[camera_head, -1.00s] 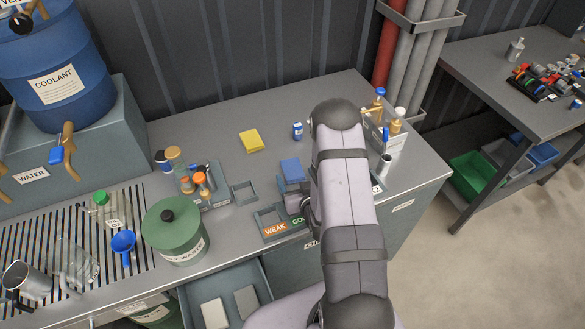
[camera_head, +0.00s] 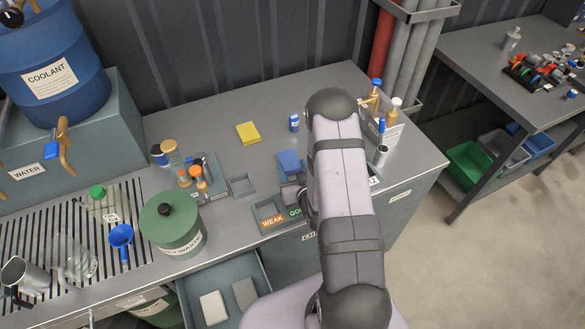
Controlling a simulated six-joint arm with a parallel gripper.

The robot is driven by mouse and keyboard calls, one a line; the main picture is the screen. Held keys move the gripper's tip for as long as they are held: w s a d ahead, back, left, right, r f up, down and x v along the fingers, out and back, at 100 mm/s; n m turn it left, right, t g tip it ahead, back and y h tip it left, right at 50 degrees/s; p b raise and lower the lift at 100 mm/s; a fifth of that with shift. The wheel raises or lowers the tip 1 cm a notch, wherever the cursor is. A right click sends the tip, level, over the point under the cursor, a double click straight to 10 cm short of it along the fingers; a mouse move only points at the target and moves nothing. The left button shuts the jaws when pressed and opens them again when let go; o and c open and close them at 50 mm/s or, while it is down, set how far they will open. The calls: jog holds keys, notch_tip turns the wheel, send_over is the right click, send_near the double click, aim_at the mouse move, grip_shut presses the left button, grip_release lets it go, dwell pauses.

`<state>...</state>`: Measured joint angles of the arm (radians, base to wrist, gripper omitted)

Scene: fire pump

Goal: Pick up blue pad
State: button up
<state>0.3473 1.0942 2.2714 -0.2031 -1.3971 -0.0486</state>
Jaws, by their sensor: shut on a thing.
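The blue pad (camera_head: 289,162) is over the right-centre of the grey workbench, behind the WEAK and GO trays. My gripper (camera_head: 291,188) is at the near edge of the blue pad and is shut on it. My forearm covers part of the gripper, and the fingertips are hard to make out. I cannot tell whether the pad is clear of the surface.
A yellow pad (camera_head: 248,133) and a small blue can (camera_head: 294,122) lie behind. A small empty tray (camera_head: 242,184) and a green waste can (camera_head: 171,232) stand left. An open drawer (camera_head: 250,270) holds two pads.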

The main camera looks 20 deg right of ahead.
notch_tip(320, 180, up, 10)
jog(key=b, duration=0.1)
jog(key=shift+f+b, duration=0.15)
jog(key=shift+b, duration=0.15)
dwell(0.3)
